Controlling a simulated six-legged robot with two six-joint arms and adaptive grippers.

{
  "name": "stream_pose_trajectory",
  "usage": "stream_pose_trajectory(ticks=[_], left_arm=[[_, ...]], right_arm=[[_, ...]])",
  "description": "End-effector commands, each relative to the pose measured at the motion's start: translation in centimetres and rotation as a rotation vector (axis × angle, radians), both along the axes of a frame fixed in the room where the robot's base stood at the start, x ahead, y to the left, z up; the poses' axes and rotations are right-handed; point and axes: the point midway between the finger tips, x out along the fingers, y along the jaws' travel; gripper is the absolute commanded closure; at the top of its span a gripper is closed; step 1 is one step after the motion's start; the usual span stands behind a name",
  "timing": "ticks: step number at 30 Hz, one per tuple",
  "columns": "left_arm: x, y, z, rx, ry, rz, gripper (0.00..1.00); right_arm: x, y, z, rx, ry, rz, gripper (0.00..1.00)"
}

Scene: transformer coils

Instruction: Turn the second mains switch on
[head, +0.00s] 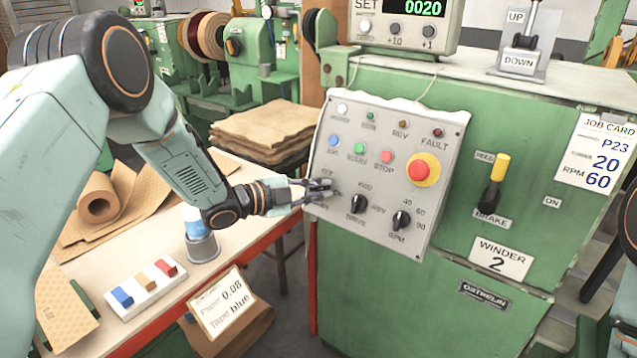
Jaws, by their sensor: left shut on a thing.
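The grey sloped control panel (340,130) is on the green machine labelled "WINDER 2" (500,258). My left gripper (312,191) reaches in from the left to the panel's lower left. Its fingers are shut on a small switch there, which they mostly hide, so I cannot tell its setting. The label by it is partly covered. To its right are a black drive knob (358,204) and a black RPM knob (401,220). My right gripper is not in view.
A red stop button on a yellow base (422,169) and small lamps and buttons are close by on the panel. A yellow-topped brake lever (495,183) is to the right. A bench (215,263) with a paper roll (98,198) and a grey cup (203,248) stands left.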

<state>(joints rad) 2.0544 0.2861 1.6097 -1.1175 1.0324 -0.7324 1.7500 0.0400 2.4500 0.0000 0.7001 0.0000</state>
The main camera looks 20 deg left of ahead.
Motion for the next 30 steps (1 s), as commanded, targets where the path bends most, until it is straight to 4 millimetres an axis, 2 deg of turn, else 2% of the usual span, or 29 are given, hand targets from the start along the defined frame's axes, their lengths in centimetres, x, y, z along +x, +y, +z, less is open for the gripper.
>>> stream_pose_trajectory(ticks=[6, 15, 30], left_arm=[[-0.1, 0.3, -0.5, 0.158, -0.045, -0.056, 1.00], [0.0, 0.4, -0.5, 0.305, -0.101, -0.117, 1.00], [0.1, 0.5, -0.4, 0.371, -0.130, -0.141, 1.00]], right_arm=[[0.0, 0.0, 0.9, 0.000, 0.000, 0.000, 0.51], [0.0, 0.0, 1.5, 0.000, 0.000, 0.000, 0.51], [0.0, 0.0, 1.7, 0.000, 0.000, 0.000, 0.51]])
